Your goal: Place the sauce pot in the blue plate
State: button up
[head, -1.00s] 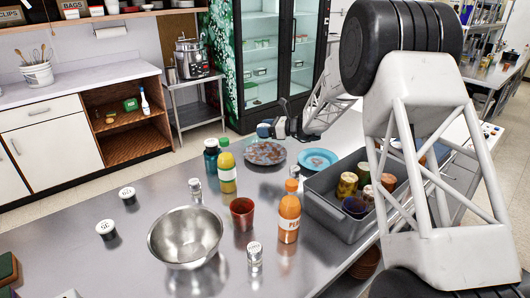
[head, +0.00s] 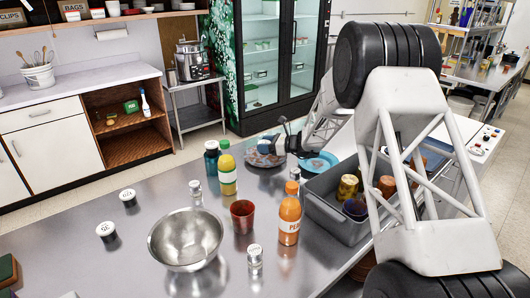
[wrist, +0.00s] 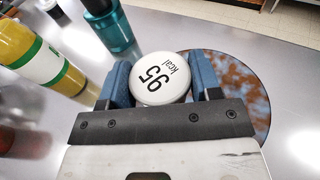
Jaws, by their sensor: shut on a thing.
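My gripper (wrist: 160,82) is shut on a small round pot with a white lid marked "95 kcal" (wrist: 161,70), taken to be the sauce pot; its blue fingers stand on either side. In the head view my gripper (head: 277,146) is over the brown-mottled plate (head: 254,160), left of the blue plate (head: 320,168). The pot is too small there to make out clearly. The mottled plate (wrist: 240,80) lies below and right of the fingers in the wrist view. The blue plate is partly hidden by my arm in the head view and does not show in the wrist view.
A green-capped yellow bottle (head: 227,175) and a teal bottle (head: 211,160) stand left of the mottled plate. An orange bottle (head: 289,218), a red cup (head: 242,215) and a steel bowl (head: 186,243) stand nearer. A grey bin (head: 340,222) with jars is right.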

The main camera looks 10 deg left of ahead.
jog(key=shift+f, duration=1.6)
jog(key=shift+f, duration=0.6)
jog(key=o, duration=1)
jog(key=shift+r, duration=0.15)
jog(key=shift+d+r, duration=0.1)
jog(key=shift+r, duration=0.4)
jog(key=shift+v, duration=3.6)
jog(key=shift+s+r, duration=0.1)
jog(key=shift+s, duration=0.05)
